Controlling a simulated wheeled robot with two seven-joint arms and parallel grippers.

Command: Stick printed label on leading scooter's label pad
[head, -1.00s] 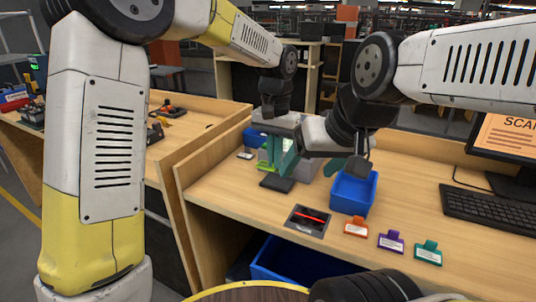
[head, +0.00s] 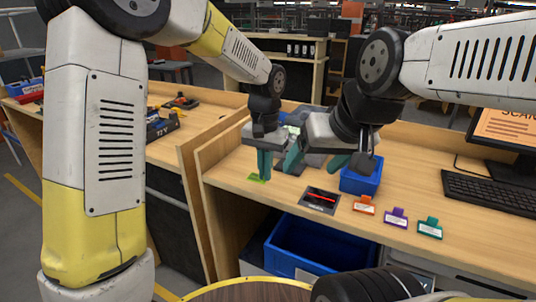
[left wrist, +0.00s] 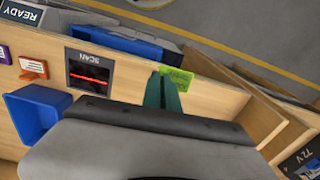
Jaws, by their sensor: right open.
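No scooter or conveyor can be made out. My left gripper (head: 264,165) points down at the bench, its teal fingers close together, with the tips beside a lime-green tag (head: 257,178). In the left wrist view, the fingers (left wrist: 165,94) partly cover the same tag (left wrist: 177,79); whether they grip it is unclear. My right gripper (head: 316,158) is open above the bench, right of the left one, with no held object visible. Orange (head: 364,204), purple (head: 396,217) and teal (head: 430,227) tags with white label faces lie along the front of the bench.
A scan plate (head: 320,199) with a red line lies in the bench top (head: 480,215). A small blue bin (head: 361,181) stands behind it. A large blue tote (head: 320,243) sits below the front edge. A keyboard (head: 490,199) and monitor (head: 503,128) are at right.

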